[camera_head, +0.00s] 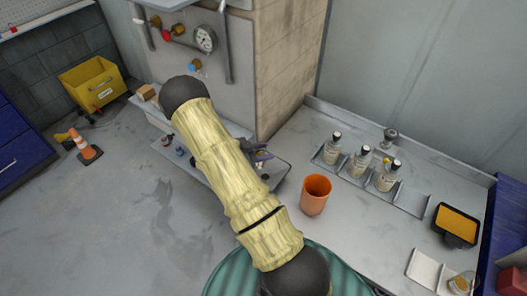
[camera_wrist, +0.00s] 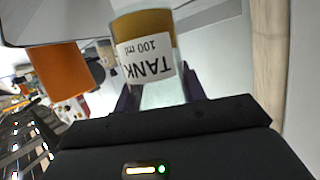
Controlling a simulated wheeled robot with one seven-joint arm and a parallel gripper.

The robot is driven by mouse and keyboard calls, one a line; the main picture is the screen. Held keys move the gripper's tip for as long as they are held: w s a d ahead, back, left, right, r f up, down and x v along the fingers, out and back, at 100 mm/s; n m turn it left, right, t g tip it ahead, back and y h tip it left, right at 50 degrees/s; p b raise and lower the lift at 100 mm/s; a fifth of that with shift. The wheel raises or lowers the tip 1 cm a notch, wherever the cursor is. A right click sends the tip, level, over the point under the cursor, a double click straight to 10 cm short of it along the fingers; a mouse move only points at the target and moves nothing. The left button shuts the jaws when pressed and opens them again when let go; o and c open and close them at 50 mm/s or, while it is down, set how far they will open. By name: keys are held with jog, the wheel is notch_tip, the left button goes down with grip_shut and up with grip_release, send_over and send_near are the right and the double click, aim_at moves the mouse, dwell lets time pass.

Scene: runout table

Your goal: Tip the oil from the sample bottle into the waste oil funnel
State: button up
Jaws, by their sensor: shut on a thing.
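My gripper (camera_head: 259,157) has purple fingers and shows partly behind my arm in the head view, left of the orange cup. In the wrist view, my gripper (camera_wrist: 160,92) is shut on the sample bottle (camera_wrist: 148,62), a clear bottle labelled TANK 100 ml. The label reads upside down in that view. Brown oil shows at the picture's upper end of the bottle, with a clear part nearer my gripper. The bottle's mouth is out of sight. An open orange cup (camera_head: 316,194) stands on the bench; I cannot tell whether it is the waste oil funnel.
A rack (camera_head: 411,204) right of the cup holds three labelled bottles (camera_head: 358,161). A gauge panel (camera_head: 205,38) and brick pillar (camera_head: 275,62) stand behind.

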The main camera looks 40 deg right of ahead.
jog(key=m+b, duration=0.1)
jog(key=f+m+t+y+b, duration=0.1)
jog(key=b, duration=0.1)
jog(key=shift+w+a+f+t, duration=0.1)
jog(key=shift+w+t, duration=0.15)
jog(key=shift+t, duration=0.05)
jog(key=b, duration=0.2)
jog(key=m+t+y+b, duration=0.1)
jog(key=b, duration=0.2)
jog(key=shift+w+a+f+m, duration=0.1)
jog(key=shift+w+f+m, duration=0.15)
jog(key=shift+f+m, duration=0.05)
jog(key=m+t+y+b, duration=0.1)
jog(key=t+b, duration=0.1)
jog(key=b, duration=0.3)
jog(key=shift+w+m, duration=0.1)
jog(key=shift+m, duration=0.2)
jog(key=t+b, duration=0.1)
jog(key=b, duration=0.2)
jog(key=shift+m, duration=0.3)
jog(key=m+t+b, duration=0.1)
jog(key=b, duration=0.4)
jog(key=shift+t+y, duration=0.3)
jog(key=shift+y, duration=0.1)
jog(key=shift+r+m+b, duration=0.3)
jog(key=shift+m+b, duration=0.1)
jog(key=shift+b, duration=0.45)
jog(key=shift+r, duration=0.1)
dwell(1.7)
